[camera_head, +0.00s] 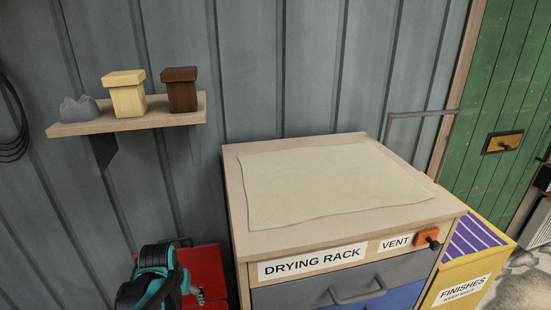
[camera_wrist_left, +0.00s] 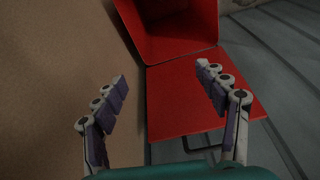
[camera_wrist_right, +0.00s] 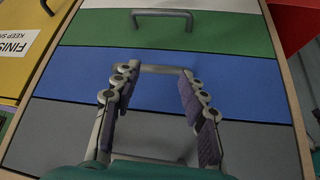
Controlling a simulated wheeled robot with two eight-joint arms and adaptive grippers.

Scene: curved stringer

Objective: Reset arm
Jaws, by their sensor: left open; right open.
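My left gripper (camera_head: 198,294) is at the lower left of the head view, in front of the red box (camera_head: 205,268). In the left wrist view my left gripper (camera_wrist_left: 163,78) has its fingers wide apart, with nothing between them. The open red box (camera_wrist_left: 180,30) lies beyond the fingertips. My right gripper (camera_wrist_right: 155,78) shows only in the right wrist view, where its fingers are apart and empty. It is in front of the drawers, with the blue drawer's handle (camera_wrist_right: 165,69) beyond its fingertips. I cannot tell whether the fingers touch that handle.
The drying rack cabinet (camera_head: 233,185) has a cream sheet (camera_head: 320,185) on top and a grey drawer (camera_head: 300,294) in front. A yellow finishes cabinet (camera_head: 465,265) stands to its right. A wall shelf (camera_head: 135,120) holds a cream box, a brown box and a grey lump.

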